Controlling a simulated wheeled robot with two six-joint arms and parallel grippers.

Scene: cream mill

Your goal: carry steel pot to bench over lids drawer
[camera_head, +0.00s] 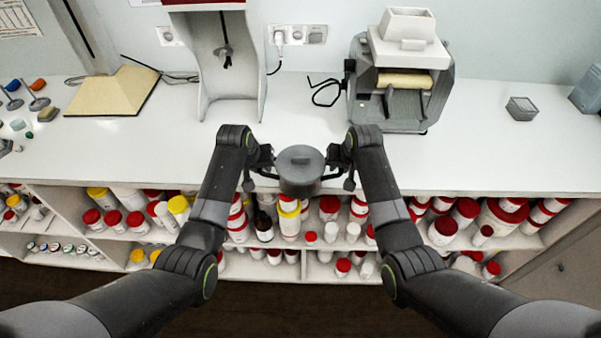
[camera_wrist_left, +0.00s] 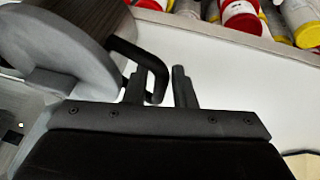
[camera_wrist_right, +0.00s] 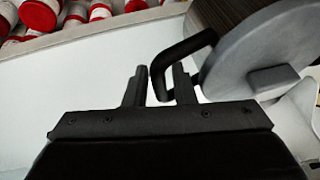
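The steel pot (camera_head: 299,168) is a round grey pot with a flat lid and a dark handle on each side. In the head view it is between my two grippers at the bench's front edge; whether it touches the bench I cannot tell. The pot also shows in the left wrist view (camera_wrist_left: 50,50) and the right wrist view (camera_wrist_right: 262,50). I cannot identify the lids drawer.
The white bench (camera_head: 480,150) has clear room at right. A grey mill (camera_head: 400,75), a stand (camera_head: 226,70), a tan board (camera_head: 112,92) and a small grey box (camera_head: 521,108) stand on it. Shelves of red-capped bottles (camera_head: 443,229) lie below. A cabinet front (camera_head: 560,250) is lower right.

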